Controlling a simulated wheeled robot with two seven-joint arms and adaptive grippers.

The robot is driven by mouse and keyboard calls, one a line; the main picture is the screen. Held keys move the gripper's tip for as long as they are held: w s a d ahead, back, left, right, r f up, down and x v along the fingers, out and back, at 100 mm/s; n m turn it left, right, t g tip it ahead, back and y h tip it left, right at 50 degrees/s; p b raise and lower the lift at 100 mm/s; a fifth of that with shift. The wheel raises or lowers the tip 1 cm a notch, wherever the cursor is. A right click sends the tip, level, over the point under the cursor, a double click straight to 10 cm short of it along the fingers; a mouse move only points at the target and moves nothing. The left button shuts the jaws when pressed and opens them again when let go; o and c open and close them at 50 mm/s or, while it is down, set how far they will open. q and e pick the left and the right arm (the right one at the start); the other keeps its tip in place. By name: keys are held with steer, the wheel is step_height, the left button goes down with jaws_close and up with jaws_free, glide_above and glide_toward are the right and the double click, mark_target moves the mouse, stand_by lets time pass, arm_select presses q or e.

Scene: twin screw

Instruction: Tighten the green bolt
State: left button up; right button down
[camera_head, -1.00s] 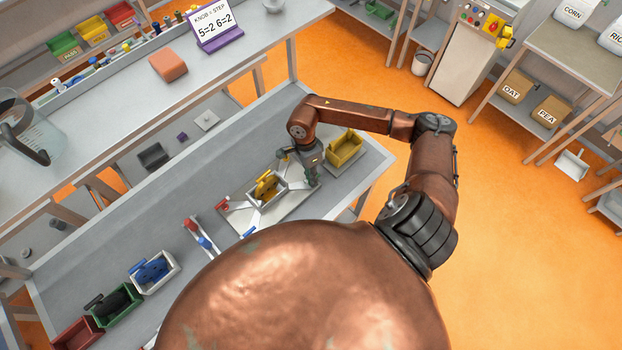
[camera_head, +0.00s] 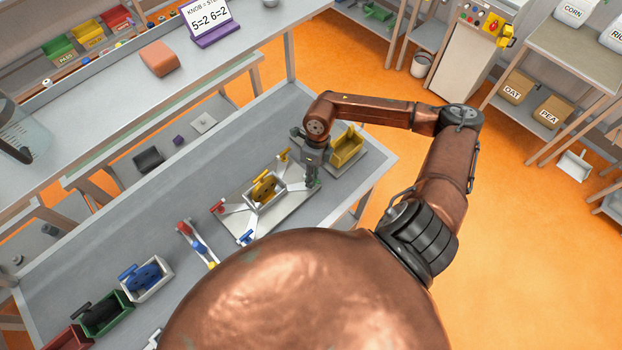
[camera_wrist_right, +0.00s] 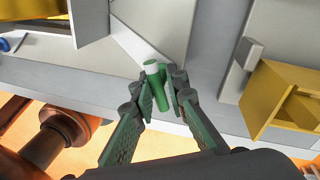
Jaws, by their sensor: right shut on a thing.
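The green bolt (camera_wrist_right: 158,88) stands between the two fingers of my right gripper (camera_wrist_right: 165,97) in the right wrist view, with a pale cap-like end on top. My right gripper (camera_head: 312,182) is shut on it at the right corner of the grey fixture plate (camera_head: 288,213) in the head view. There the gripper mostly hides the bolt. A tray on the plate holds a yellow part (camera_head: 264,188). Red (camera_head: 217,207), blue (camera_head: 245,238) and yellow (camera_head: 283,155) bolts mark other corners. My left gripper is not in view.
A yellow bin (camera_head: 348,148) stands close to the right of my gripper. Small bins with blue (camera_head: 147,276) and dark parts line the table's lower left. The table's upper left stretch is clear.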

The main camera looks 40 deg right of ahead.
steer(key=m+t+b, duration=0.1)
steer(key=m, duration=0.4)
steer(key=shift+d+m, duration=0.1)
steer(key=shift+m, duration=0.2)
steer(key=m+t+b, duration=0.1)
steer(key=m, duration=0.4)
steer(key=shift+s, duration=0.1)
steer(key=m+b, duration=0.2)
steer(key=m, duration=0.3)
steer(key=shift+m+t+h, duration=0.4)
steer(key=m+b, duration=0.2)
steer(key=m, duration=0.3)
steer(key=shift+s+h, duration=0.1)
steer(key=shift+h, duration=0.3)
steer(key=shift+m, duration=0.3)
steer(key=c, duration=1.9)
jaws_free()
